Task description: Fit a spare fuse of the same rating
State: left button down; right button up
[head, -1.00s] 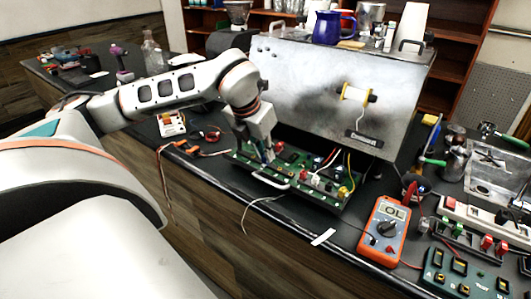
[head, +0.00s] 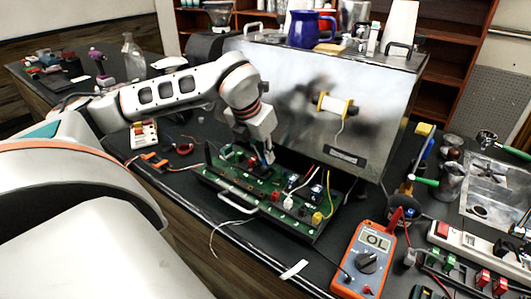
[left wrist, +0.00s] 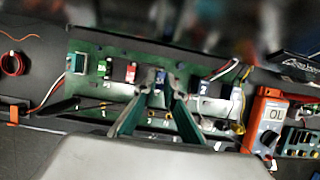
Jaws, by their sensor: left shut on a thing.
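The green circuit board (head: 262,199) lies in an open drawer-like tray with a handle, in front of the metal brewer (head: 290,85). My left gripper (head: 268,157) is over the back middle of the board, fingers pointing down. In the left wrist view its fingertips (left wrist: 160,91) are closed around a small blue piece (left wrist: 160,77), which looks like a fuse. I cannot tell whether the piece touches the board. A red part (left wrist: 131,72) sits left of the fingers. A white card with small coloured pieces (head: 144,134) lies on the counter to the left. My right gripper is not in view.
An orange multimeter (head: 366,258) stands right of the board; its display reads OL in the wrist view. A power strip (head: 465,245), tools and a metal sink-like tray (head: 497,170) crowd the right. Loose wires rise from the board's right half. A blue jug (head: 305,30) stands on the brewer.

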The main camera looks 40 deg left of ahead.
pick_arm(q)
notch_tip(320, 180, down, 2)
jog(key=shift+b, duration=0.6)
jog(key=shift+r, duration=0.1)
jog(key=shift+w, duration=0.1)
jog(key=shift+f, duration=0.2)
dwell(0.4)
jog(key=shift+f, duration=0.35)
jog(key=shift+f+b, duration=0.25)
jog(key=shift+b, duration=0.1)
dwell(1.1)
